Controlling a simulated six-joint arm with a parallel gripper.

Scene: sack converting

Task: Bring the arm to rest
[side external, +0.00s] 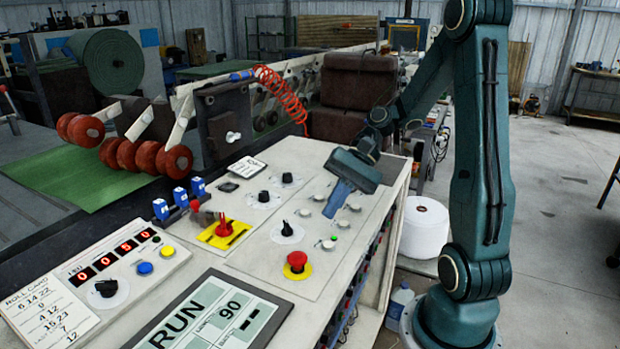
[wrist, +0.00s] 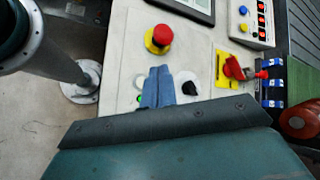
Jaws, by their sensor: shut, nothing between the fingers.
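My gripper (side external: 338,198) is above the right part of the light control panel (side external: 262,265), its fingers pointing down and to the left. Its blue-grey fingers are together with nothing between them. In the wrist view the shut fingers (wrist: 157,88) cover part of the panel near a green-lit button and a black knob (wrist: 189,88). The red emergency button on its yellow base (side external: 297,262) stands in front of the gripper in the side view. I cannot tell the exact gap between the fingertips and the panel.
The panel also carries a red switch on a yellow plate (side external: 223,230), several black knobs and blue switches (side external: 180,196). A RUN display (side external: 205,318) lies at the front. A white roll (side external: 424,227) and a jug (side external: 399,303) stand on the floor beside the panel.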

